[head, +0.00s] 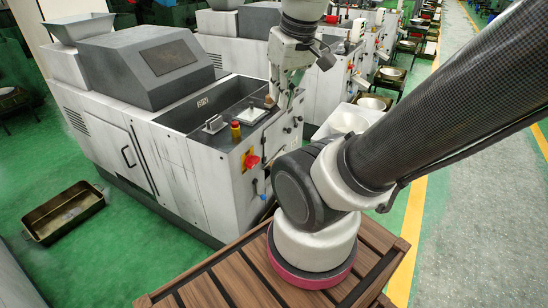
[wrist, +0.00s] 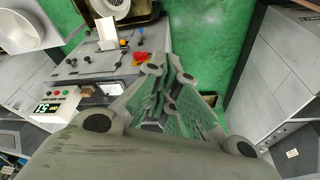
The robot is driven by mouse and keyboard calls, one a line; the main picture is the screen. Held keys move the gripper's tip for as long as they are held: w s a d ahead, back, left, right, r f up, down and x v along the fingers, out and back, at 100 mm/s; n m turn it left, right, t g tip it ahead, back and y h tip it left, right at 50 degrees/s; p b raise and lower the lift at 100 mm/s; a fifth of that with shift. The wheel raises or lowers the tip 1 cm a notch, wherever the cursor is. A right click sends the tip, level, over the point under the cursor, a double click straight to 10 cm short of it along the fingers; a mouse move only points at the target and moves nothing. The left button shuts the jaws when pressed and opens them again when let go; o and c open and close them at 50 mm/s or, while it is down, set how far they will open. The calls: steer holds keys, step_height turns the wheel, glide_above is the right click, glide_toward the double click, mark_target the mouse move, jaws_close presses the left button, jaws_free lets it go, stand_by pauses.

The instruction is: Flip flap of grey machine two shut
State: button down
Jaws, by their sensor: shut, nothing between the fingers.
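The nearest grey machine (head: 190,135) stands at centre left in the head view, with a dark grey cover and a recessed top. A small pale plate (head: 250,115) on its top may be a flap; I cannot tell if it is the task's flap or if this is machine two. My gripper (head: 286,104) hangs over the machine's right edge, fingers pointing down. In the wrist view my gripper (wrist: 178,62) is shut and empty. A white plate (wrist: 107,34) stands upright on a grey panel to its left, apart from the fingers.
A red knob (head: 251,160) sticks out from the machine's near corner. A white bin (head: 344,121) stands right of the machine. A brass-coloured tray (head: 65,212) lies on the green floor at left. More machines stand behind. My own arm crosses the right side.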

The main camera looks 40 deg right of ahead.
steer(key=w+d+f+g, duration=0.1)
steer(key=d+f+g, duration=0.1)
steer(key=d+f, duration=1.05)
steer(key=d+f+g, duration=0.2)
steer(key=d+f, duration=0.8)
steer(key=f, duration=0.5)
steer(key=w+a+f+n+t, duration=0.2)
steer(key=w+f+n+t, duration=0.2)
steer(key=w+f, duration=0.45)
steer(key=w+a+r+n+t+y, duration=0.2)
steer(key=w+r+t, duration=0.2)
steer(key=w, duration=0.5)
steer(key=shift+w+a+n, duration=0.2)
steer(key=shift+a+n, duration=0.2)
steer(key=x, duration=1)
steer(key=shift+a, duration=0.15)
